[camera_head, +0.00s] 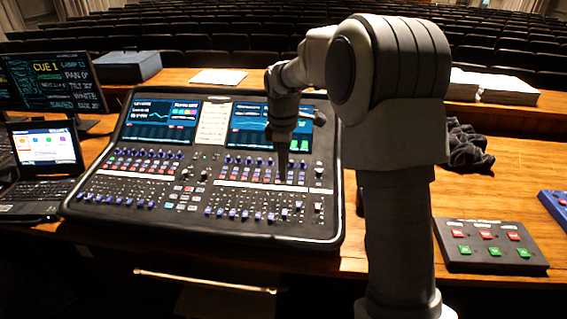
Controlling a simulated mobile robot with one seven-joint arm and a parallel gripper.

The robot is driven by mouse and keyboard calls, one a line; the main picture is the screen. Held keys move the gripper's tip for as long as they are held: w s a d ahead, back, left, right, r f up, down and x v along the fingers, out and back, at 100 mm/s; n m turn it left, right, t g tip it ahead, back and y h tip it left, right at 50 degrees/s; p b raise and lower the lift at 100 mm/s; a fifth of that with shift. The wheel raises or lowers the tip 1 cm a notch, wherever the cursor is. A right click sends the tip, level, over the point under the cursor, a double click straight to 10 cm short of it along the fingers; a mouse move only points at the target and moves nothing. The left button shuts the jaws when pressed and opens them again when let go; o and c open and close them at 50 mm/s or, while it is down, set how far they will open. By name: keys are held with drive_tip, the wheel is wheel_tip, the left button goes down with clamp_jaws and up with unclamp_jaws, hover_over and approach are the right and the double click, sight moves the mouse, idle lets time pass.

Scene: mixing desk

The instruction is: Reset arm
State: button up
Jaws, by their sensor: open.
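My gripper (282,165) points down over the right half of the mixing desk (200,240). Its dark fingertips are small in the picture and sit above or near the rows of buttons below the right screen; I cannot tell whether they touch the desk. The gripper is open, and nothing shows in it. My arm reaches forward from the right of the picture and bends down to the desk, hiding part of the desk's right edge and the table behind it.
A button box (488,246) with red and green buttons lies at the right, beside a blue box (555,206). Dark cloth (466,150) and papers (495,88) lie behind. A laptop (45,165) and a monitor (55,82) stand left. Bare wood (520,165) shows at right.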

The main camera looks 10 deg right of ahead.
drive_tip(key=s+r+m+t, duration=0.2)
drive_tip(key=s+r+m, duration=0.4)
drive_tip(key=s+r, duration=0.65)
drive_tip(key=s+d+f+m+t, duration=0.1)
drive_tip(key=s+m, duration=0.7)
drive_tip(key=s, duration=1.1)
drive_tip(key=shift+d+f+t, duration=0.2)
drive_tip(key=shift+f+t, duration=0.2)
drive_tip(key=shift+t, duration=0.3)
